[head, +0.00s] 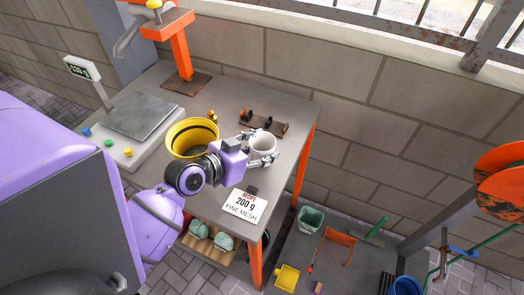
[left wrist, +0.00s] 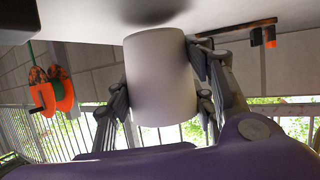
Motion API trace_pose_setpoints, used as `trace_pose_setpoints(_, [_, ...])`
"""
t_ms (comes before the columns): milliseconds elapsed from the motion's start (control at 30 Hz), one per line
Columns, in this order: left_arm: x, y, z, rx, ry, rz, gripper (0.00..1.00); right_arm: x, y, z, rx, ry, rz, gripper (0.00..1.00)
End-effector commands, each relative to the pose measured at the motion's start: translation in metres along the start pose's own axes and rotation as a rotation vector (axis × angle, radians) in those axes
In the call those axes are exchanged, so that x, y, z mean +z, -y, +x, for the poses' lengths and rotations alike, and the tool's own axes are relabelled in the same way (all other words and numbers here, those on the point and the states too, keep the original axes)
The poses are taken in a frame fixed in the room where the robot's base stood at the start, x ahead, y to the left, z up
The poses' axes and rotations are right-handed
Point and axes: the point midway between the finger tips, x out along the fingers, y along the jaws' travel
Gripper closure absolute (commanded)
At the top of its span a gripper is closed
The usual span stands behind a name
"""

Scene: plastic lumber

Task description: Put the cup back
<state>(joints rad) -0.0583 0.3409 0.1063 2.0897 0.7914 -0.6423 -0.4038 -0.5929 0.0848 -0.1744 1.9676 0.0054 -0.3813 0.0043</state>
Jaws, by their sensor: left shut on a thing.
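A white cup (head: 263,143) is at the right part of the grey workbench (head: 228,97). My left gripper (head: 263,158) is shut on it, with fingers on both sides of the cup. The cup also shows in the left wrist view (left wrist: 163,80), between the dark fingers (left wrist: 163,95). That view looks inverted, with the bench surface along the top and a dark shadow by the cup's end. I cannot tell for sure whether the cup touches the bench. My right gripper is not in view.
A yellow bucket (head: 178,132) stands left of the cup. A wooden rack with dark pegs (head: 263,122) lies behind it. A recipe card (head: 244,206) reading 200 g fine mesh is in front. A scale (head: 140,115) is at the left. The bench's right edge is close to the cup.

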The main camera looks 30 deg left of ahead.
Motion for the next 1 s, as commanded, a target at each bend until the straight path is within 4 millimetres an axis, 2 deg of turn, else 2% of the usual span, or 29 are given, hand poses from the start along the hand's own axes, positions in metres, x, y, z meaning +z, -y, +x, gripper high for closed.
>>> trace_pose_setpoints(100, [0.0103, 0.0003, 0.0039, 0.0, 0.001, -0.002, 0.79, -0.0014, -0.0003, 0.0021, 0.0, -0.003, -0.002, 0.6])
trace_pose_setpoints(467, [0.0139, 0.0007, 0.0054, 0.0, 0.001, 0.0, 0.79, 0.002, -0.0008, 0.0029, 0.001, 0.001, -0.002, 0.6])
trace_pose_setpoints(500, [0.0145, 0.0008, 0.0056, -0.001, 0.001, 0.0, 0.49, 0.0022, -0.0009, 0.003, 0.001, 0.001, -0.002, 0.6])
trace_pose_setpoints(567, [0.0134, 0.0007, 0.0054, -0.001, 0.0, 0.0, 0.43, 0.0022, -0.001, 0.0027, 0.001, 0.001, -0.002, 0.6])
trace_pose_setpoints(867, [0.0123, 0.0006, 0.0051, -0.001, -0.001, 0.0, 0.43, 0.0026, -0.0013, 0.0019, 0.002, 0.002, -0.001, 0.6])
trace_pose_setpoints(1000, [0.0108, 0.001, -0.0024, -0.002, 0.002, 0.001, 0.43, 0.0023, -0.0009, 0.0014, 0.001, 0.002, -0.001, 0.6])
